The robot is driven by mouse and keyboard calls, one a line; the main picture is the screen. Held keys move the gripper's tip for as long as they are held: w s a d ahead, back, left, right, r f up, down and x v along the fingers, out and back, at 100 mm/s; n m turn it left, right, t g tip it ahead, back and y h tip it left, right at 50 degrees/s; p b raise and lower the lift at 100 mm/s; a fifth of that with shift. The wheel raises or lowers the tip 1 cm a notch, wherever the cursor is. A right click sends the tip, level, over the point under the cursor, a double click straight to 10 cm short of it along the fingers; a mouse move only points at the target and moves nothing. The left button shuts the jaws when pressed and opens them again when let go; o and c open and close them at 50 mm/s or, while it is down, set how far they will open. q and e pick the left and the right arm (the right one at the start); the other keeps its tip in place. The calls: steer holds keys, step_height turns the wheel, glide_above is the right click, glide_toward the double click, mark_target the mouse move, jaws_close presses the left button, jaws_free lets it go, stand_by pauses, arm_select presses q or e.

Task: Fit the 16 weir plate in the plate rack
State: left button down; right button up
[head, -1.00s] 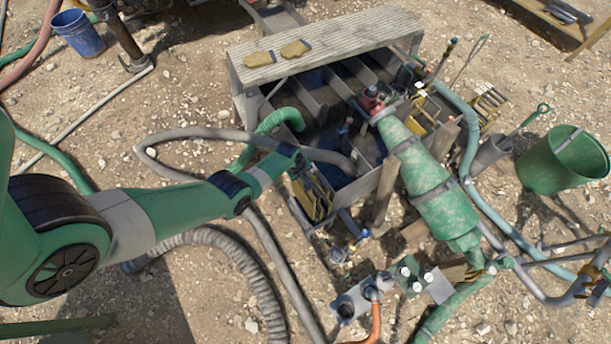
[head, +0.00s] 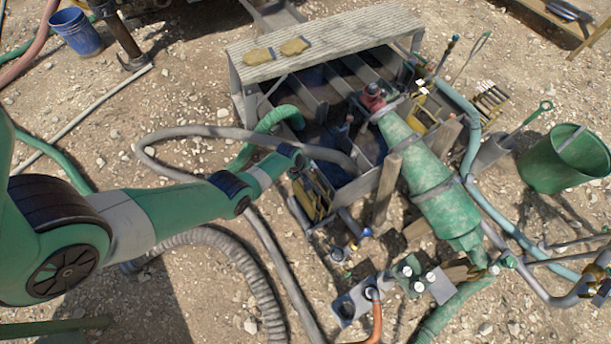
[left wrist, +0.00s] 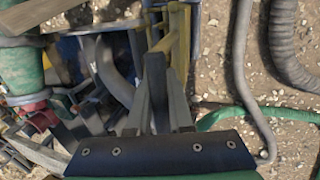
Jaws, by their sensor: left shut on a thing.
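I cannot read a 16 or tell how deep the plate sits in the rack. My right gripper is not in view.
The compartmented tank has a ribbed walkway (head: 335,40) with two gloves (head: 275,52). A large green cone (head: 430,185) leans on the tank's right. Grey hose (head: 165,160) loops below my left arm. A valve block (head: 410,275) stands in front. A green bucket (head: 562,160) is at right.

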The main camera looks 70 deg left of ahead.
arm_select(q)
step_height(320, 180, down, 6)
steer(key=b, duration=0.6)
steer(key=shift+f, duration=0.15)
steer(key=shift+f+b, duration=2.8)
steer(key=shift+b, duration=0.05)
steer(key=shift+f, duration=0.1)
steer(key=shift+f+b, duration=1.3)
steer(key=shift+b, duration=0.1)
steer(key=shift+f+b, duration=0.6)
steer(key=c, duration=0.7)
jaws_free()
steer(key=shift+c, duration=0.2)
steer(key=p+v, duration=1.1)
steer(key=p, duration=0.2)
steer(key=shift+r, duration=0.35)
